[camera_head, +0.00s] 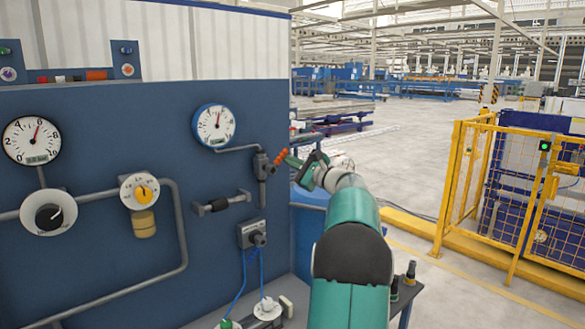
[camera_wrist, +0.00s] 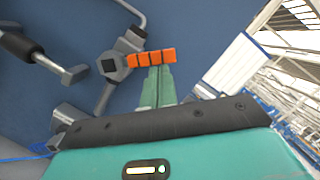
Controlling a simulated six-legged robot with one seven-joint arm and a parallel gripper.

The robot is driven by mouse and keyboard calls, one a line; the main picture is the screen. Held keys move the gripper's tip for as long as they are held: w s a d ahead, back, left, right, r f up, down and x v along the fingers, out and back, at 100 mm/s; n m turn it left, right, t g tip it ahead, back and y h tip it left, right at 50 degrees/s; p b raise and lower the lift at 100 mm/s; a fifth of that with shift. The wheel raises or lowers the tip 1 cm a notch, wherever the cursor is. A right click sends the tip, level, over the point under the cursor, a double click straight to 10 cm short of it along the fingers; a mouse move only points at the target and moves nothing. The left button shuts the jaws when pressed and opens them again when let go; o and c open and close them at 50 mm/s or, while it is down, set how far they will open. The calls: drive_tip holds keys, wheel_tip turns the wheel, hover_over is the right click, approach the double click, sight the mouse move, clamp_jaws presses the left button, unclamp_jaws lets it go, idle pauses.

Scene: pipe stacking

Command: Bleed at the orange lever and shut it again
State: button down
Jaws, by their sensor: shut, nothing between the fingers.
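The orange lever (camera_head: 281,157) sticks out from a grey valve (camera_head: 262,165) on the blue panel, under the blue-rimmed gauge (camera_head: 215,125). In the wrist view the ribbed orange lever (camera_wrist: 152,57) points right from the valve body (camera_wrist: 113,66). My gripper (camera_head: 294,160) is at the lever's outer part. In the wrist view its two green fingers (camera_wrist: 157,84) lie side by side, shut, with their tips at the lever's lower edge. I see nothing between them. I cannot tell whether the tips touch the lever.
A white gauge (camera_head: 32,140), a black knob (camera_head: 48,214) and a yellow regulator (camera_head: 139,191) are on the panel at left. A black handle (camera_head: 221,203) and a switch box (camera_head: 252,234) sit below the valve. Yellow fencing (camera_head: 460,185) stands at right.

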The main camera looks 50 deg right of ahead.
sight(283, 151)
drive_tip(key=r+n, duration=0.1)
drive_tip(key=n, duration=0.2)
drive_tip(key=shift+a+r+g+y, duration=0.3)
drive_tip(key=shift+a+r, duration=0.05)
drive_tip(key=shift+a, duration=0.05)
drive_tip(key=n, duration=0.1)
drive_tip(key=a+r+n, duration=0.1)
drive_tip(key=n, duration=0.1)
drive_tip(key=a+n+g, duration=0.1)
drive_tip(key=n, duration=0.1)
drive_tip(key=shift+w+r, duration=0.3)
drive_tip(key=shift+r, duration=0.1)
drive_tip(key=shift+a+r, duration=0.1)
drive_tip(key=shift+a, duration=0.1)
drive_tip(key=shift+w+a, duration=0.1)
drive_tip(key=shift+a, duration=0.05)
idle(1.3)
